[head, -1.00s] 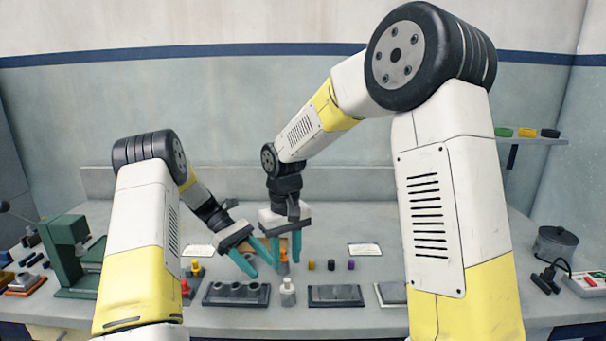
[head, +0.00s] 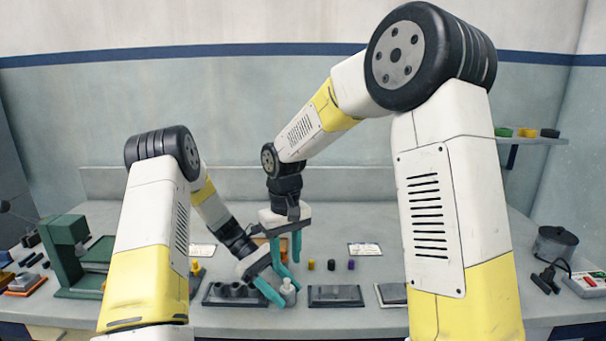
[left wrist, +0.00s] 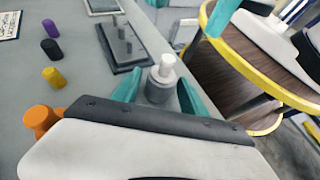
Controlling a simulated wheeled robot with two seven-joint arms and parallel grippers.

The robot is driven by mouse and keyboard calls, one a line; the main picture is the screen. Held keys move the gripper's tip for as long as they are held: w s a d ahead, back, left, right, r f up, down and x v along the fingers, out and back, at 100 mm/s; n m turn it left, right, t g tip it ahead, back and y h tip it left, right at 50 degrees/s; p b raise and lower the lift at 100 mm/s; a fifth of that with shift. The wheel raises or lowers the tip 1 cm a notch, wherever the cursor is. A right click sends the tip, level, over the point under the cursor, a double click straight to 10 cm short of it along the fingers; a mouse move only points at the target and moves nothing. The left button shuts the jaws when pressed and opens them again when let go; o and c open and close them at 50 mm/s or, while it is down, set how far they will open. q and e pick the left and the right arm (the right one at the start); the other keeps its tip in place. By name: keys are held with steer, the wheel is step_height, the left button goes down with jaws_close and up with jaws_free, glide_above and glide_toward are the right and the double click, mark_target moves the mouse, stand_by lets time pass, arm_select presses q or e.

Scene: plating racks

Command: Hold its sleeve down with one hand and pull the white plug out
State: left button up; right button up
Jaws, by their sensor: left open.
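The white plug (left wrist: 166,67) stands upright in a round grey sleeve (left wrist: 159,89) in the left wrist view. In the head view the white plug (head: 287,284) is small and partly covered by my fingers. My left gripper (head: 283,293) is open, with its teal fingers on either side of the sleeve; I cannot tell whether they touch it. My left gripper also shows in the left wrist view (left wrist: 163,82). My right gripper (head: 286,252) is just above and behind, pointing down, its fingers apart with nothing clearly between them.
A dark socket block (head: 222,298) lies left of the sleeve and a dark plate (head: 335,299) right of it. Yellow, black and purple pegs stand behind. An orange plug (left wrist: 41,119) shows beside my left gripper. A green press (head: 70,245) stands at left.

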arm_select(q)
steer(key=shift+c, duration=0.4)
jaws_close()
steer(key=shift+o, duration=1)
jaws_free()
jaws_close()
